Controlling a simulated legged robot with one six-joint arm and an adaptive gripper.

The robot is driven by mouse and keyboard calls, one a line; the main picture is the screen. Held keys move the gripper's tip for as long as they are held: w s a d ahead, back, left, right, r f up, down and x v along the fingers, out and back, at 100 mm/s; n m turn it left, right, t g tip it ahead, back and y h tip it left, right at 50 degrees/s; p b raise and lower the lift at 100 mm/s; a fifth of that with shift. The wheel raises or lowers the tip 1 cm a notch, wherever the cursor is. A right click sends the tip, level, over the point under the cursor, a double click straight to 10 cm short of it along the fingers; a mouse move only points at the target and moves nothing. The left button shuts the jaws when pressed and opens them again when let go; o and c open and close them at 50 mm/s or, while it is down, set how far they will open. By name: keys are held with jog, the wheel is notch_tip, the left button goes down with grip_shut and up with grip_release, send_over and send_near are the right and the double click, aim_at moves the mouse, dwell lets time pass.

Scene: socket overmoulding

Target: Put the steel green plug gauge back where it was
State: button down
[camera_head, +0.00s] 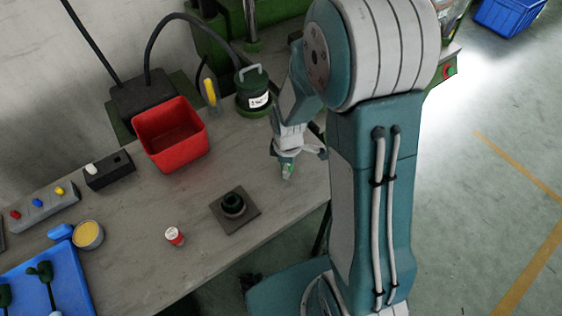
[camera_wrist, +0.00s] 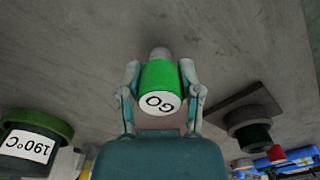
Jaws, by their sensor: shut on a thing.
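The plug gauge (camera_wrist: 160,80) has a green body, a white end marked GO and a grey steel tip pointing away from the wrist camera. My gripper (camera_wrist: 160,78) is shut on its green body, one finger on each side. In the head view my gripper (camera_head: 287,165) is over the right part of the bench, and a small bit of the green gauge (camera_head: 288,170) shows at its fingers. The gap between gauge and bench is hard to tell. No marked place for the gauge is clear to me.
A dark square plate with a black ring (camera_head: 233,205) lies left of my gripper. A small red-and-white cylinder (camera_head: 174,236) stands farther left. A red bin (camera_head: 171,135) and a dark green pot (camera_head: 253,90) labelled 190°C (camera_wrist: 30,140) stand behind. Bare bench surrounds my gripper.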

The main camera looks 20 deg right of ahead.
jog(key=shift+a, duration=0.45)
jog(key=c, duration=0.6)
grip_release()
jog(key=shift+d+f, duration=0.15)
jog(key=shift+c, duration=0.2)
jog(key=o, duration=0.4)
jog(key=shift+d, duration=0.15)
jog(key=shift+c, duration=0.2)
jog(key=shift+d, duration=0.15)
